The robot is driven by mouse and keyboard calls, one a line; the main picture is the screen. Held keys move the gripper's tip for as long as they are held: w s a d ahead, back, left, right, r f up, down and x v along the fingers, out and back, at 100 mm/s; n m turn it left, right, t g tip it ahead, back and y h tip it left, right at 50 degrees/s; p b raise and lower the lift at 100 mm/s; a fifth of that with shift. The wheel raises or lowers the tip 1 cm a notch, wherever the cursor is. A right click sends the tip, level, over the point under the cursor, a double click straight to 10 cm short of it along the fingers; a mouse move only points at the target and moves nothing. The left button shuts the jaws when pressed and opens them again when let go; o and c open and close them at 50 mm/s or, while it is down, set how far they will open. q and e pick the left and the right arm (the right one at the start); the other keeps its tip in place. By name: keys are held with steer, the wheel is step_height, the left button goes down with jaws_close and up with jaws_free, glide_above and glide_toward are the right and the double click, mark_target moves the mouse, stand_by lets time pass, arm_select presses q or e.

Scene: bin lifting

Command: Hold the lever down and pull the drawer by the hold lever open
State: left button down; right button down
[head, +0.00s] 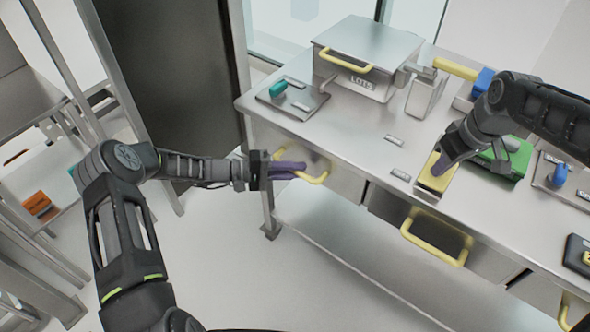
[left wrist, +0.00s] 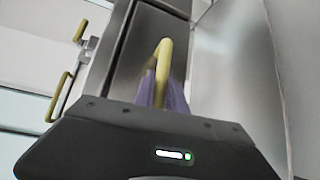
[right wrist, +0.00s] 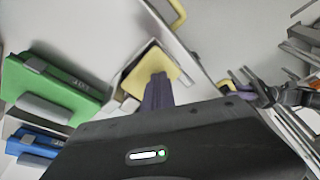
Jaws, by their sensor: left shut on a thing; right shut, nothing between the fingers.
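My left gripper (head: 298,170) is shut on the yellow handle (head: 321,176) of the left drawer (head: 346,184) under the steel bench. The same handle rises between the purple fingers in the left wrist view (left wrist: 164,58). How far this drawer stands out is hard to tell. My right gripper (head: 439,166) is shut and empty, with its fingertips down at the yellow pad of the hold lever (head: 433,182) on the bench top. The fingers also lie over the pad in the right wrist view (right wrist: 148,74). Exact contact is partly hidden.
A middle drawer handle (head: 437,246) sticks out below the bench front. A green box (head: 505,160) stands beside my right gripper. A lidded metal box (head: 357,70) and a teal-knobbed plate (head: 300,104) are at the back left. Open floor lies before the bench.

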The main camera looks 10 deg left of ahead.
arm_select(q)
steer(key=shift+s+a, duration=0.1)
steer(key=s, duration=0.1)
steer(key=s+a, duration=0.1)
steer(key=s, duration=0.1)
steer(key=s+a, duration=0.1)
steer(key=s, duration=0.1)
steer(key=shift+s+a, duration=0.1)
steer(key=shift+s, duration=0.05)
steer(key=c, duration=1.4)
jaws_free()
steer(key=shift+o, duration=0.2)
steer(key=shift+a, duration=0.1)
steer(key=v, duration=1.1)
steer(key=shift+s+a, duration=0.2)
steer(key=shift+a, duration=0.15)
steer(key=shift+r, duration=0.1)
